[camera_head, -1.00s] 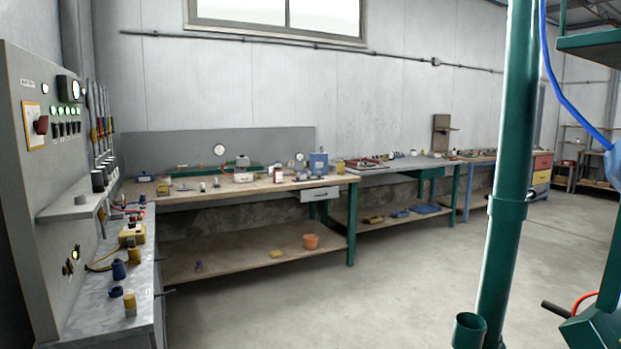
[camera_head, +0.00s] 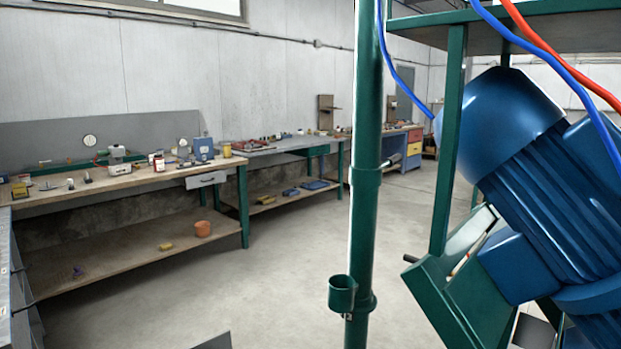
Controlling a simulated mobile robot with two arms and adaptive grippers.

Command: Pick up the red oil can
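I cannot make out a red oil can for certain. A small red-and-white container (camera_head: 160,164) stands upright on the left workbench (camera_head: 140,182), next to a blue box (camera_head: 203,149), but it is too small to identify. Some red items (camera_head: 238,145) lie on the bench further back, also too small to tell apart. Neither of my grippers is in view.
A green post (camera_head: 365,220) with a small cup stands in the middle foreground. A large blue motor (camera_head: 540,190) on a green frame (camera_head: 448,150) fills the right, with blue and red hoses above. The concrete floor (camera_head: 280,260) between bench and post is clear.

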